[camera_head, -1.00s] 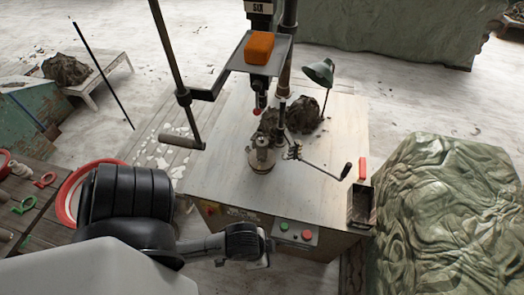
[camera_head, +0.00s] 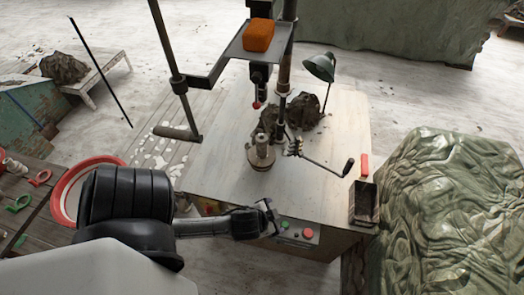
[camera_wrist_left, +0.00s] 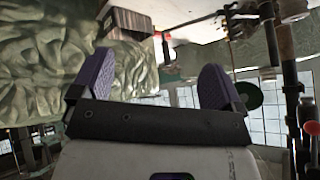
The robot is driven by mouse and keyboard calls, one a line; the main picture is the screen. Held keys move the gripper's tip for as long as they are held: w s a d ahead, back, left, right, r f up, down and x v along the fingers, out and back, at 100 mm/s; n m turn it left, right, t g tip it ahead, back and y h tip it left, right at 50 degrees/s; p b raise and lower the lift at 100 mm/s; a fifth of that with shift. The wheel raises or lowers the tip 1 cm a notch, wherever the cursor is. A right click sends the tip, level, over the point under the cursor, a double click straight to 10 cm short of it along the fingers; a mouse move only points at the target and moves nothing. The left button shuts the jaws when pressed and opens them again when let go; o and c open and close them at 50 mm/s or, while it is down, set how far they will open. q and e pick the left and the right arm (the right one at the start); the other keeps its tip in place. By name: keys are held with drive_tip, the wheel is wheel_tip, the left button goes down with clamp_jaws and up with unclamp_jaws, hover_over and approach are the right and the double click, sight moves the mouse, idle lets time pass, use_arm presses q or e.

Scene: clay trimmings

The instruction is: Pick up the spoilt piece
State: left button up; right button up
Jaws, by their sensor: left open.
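No piece is plainly marked as spoilt. A small grey-brown piece (camera_head: 261,149) stands upright on a round base on the pale worktable (camera_head: 222,165). Dark, rough clay-like lumps (camera_head: 303,112) lie behind it beside the machine's column. My left gripper (camera_head: 270,216) is over the table's front edge, in front of and below the small piece, and apart from it. In the left wrist view its two purple-padded fingers (camera_wrist_left: 156,82) are spread with nothing between them. My right gripper is not in view.
A machine with an orange block (camera_head: 258,35) on its tray rises over the table. A crank handle (camera_head: 349,167), a green lamp (camera_head: 319,68) and a dark open box (camera_head: 363,204) stand to the right. Green draped sheeting (camera_head: 440,210) fills the right side. Red and green buttons sit at the front.

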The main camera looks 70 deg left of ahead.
use_arm(q)
drive_tip(key=w+a+f+m+t+y+b, duration=0.1)
drive_tip(key=w+a+f+t+b, duration=0.2)
drive_tip(key=a, duration=0.4)
drive_tip(key=w+a+f+t+b, duration=0.2)
drive_tip(key=w+a+t, duration=0.1)
drive_tip(key=w+a, duration=0.3)
drive_tip(key=m+g+h+b, duration=0.4)
drive_tip(key=g+h+b, duration=0.3)
drive_tip(key=b, duration=0.7)
approach(261, 137)
drive_tip(key=shift+g+y, duration=0.3)
drive_tip(key=shift+g, duration=0.4)
drive_tip(key=w+f, duration=0.1)
drive_tip(key=w+d+f, duration=0.1)
drive_tip(key=f, duration=0.1)
drive_tip(key=w+d+f, duration=0.1)
drive_tip(key=shift+w+f, duration=0.25)
drive_tip(key=shift+w, duration=0.15)
drive_tip(key=shift+s+a+f, duration=0.15)
drive_tip(key=shift+a, duration=0.1)
drive_tip(key=shift+f+b, duration=0.25)
drive_tip(key=shift+b, duration=0.25)
drive_tip(key=shift+b+x, duration=1.15)
drive_tip(key=shift+x, duration=0.75)
drive_tip(key=shift+b+x, duration=0.5)
drive_tip(key=shift+x, duration=0.7)
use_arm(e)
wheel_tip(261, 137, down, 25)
